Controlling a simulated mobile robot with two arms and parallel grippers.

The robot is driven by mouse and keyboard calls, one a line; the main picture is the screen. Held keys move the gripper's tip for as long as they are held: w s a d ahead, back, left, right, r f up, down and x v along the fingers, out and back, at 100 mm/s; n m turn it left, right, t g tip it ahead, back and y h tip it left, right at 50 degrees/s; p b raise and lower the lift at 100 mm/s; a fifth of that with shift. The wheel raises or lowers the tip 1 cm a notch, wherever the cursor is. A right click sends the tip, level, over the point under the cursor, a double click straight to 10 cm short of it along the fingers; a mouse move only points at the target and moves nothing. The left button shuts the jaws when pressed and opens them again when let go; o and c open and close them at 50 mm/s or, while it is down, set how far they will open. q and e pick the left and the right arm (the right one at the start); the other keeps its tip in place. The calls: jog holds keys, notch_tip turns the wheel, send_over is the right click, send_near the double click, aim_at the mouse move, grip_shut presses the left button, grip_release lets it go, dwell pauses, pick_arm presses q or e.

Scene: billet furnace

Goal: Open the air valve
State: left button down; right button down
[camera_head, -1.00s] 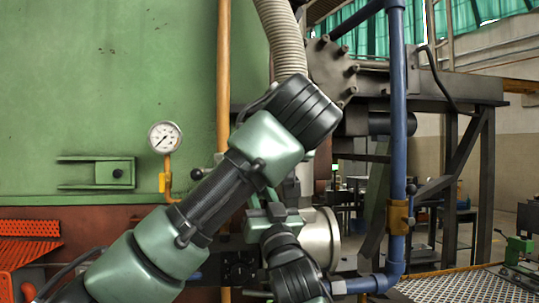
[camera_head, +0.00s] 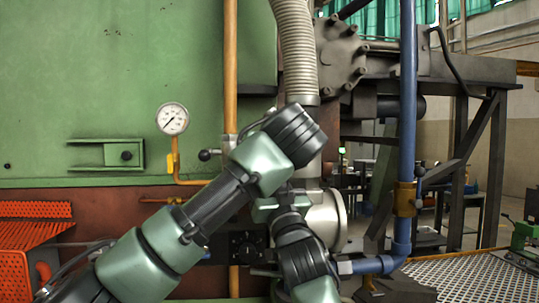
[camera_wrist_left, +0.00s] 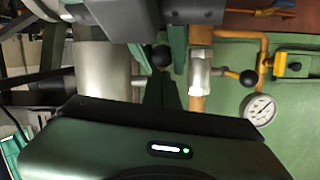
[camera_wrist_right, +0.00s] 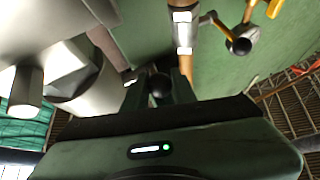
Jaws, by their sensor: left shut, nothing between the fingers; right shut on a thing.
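The air valve's handle appears to be a black ball knob (camera_wrist_left: 162,55) on a short stem beside the silver duct (camera_wrist_left: 103,72). My right gripper (camera_wrist_right: 159,80) is shut around this knob, with a green finger on each side. My left gripper (camera_wrist_left: 164,85) is shut and empty, just below the knob in the left wrist view. In the head view, my left forearm crosses in front of the duct (camera_head: 325,218) and hides the left fingers and the held knob. Whether the valve is open cannot be told.
A second black ball lever (camera_head: 204,155) sits on the orange pipe (camera_head: 230,60), close to my left arm. A pressure gauge (camera_head: 172,118) stands left of it. A ribbed hose (camera_head: 297,50) rises above the duct. A blue pipe (camera_head: 407,110) stands to the right.

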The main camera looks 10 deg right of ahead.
jog(key=shift+f, duration=0.1)
pick_arm(q)
jog(key=shift+w+a+f+t, duration=0.1)
jog(key=shift+f+t, duration=0.2)
jog(key=shift+f, duration=0.65)
pick_arm(e)
jog(key=c, duration=1.1)
grip_release()
jog(key=shift+c, duration=0.2)
pick_arm(q)
jog(key=shift+r, duration=0.2)
